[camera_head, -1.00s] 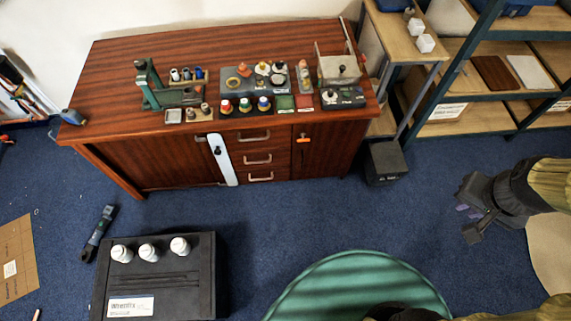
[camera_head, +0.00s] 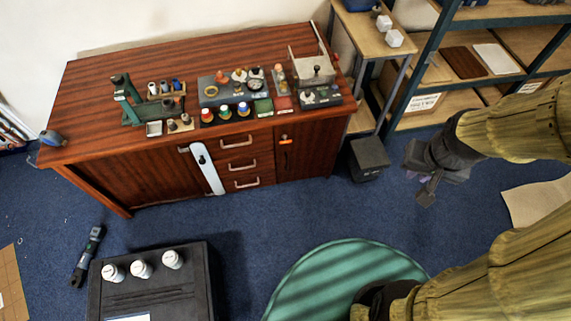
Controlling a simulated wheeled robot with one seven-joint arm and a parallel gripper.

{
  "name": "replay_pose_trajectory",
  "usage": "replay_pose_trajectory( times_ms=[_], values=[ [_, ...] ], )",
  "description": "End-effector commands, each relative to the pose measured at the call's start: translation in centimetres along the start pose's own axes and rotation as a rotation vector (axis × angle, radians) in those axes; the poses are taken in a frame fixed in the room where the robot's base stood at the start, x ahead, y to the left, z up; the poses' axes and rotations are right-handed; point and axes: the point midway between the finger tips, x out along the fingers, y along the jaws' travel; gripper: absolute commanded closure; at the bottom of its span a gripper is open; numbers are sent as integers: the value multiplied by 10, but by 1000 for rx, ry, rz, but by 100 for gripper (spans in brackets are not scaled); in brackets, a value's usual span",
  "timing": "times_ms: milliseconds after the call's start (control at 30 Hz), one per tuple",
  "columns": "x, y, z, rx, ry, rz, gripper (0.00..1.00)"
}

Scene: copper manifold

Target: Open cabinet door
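The reddish-brown wooden cabinet (camera_head: 100,85) stands against the wall. Its left door (camera_head: 150,172) and right door (camera_head: 312,150) both look closed. A white upright strip with a dark knob (camera_head: 207,168) sits at the right edge of the left door. A small orange-topped handle (camera_head: 285,141) is on the right door. Three drawers (camera_head: 240,160) with pale pull handles lie between the doors. My dark gripper (camera_head: 421,178) is in the air to the right of the cabinet, apart from it and holding nothing visible. Its finger gap is too small and dark to judge.
A black bin (camera_head: 369,158) stands right of the cabinet, near a shelving unit (camera_head: 460,100). A black case with white bottles (camera_head: 150,290) and a round green mat (camera_head: 340,280) lie in front. A dark tool (camera_head: 88,256) lies on the blue carpet. Carpet before the doors is clear.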

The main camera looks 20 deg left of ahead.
Motion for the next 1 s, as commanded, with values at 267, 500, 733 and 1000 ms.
replay_pose_trajectory(
  times_ms=[267,500,733,1000],
  values=[
    [70,-22,-28,-115,84,-20,85],
    [181,-76,-72,-303,258,-86,85],
    [282,-141,-96,-444,436,-176,85],
    [394,-220,-99,-533,654,-292,85]
  ],
)
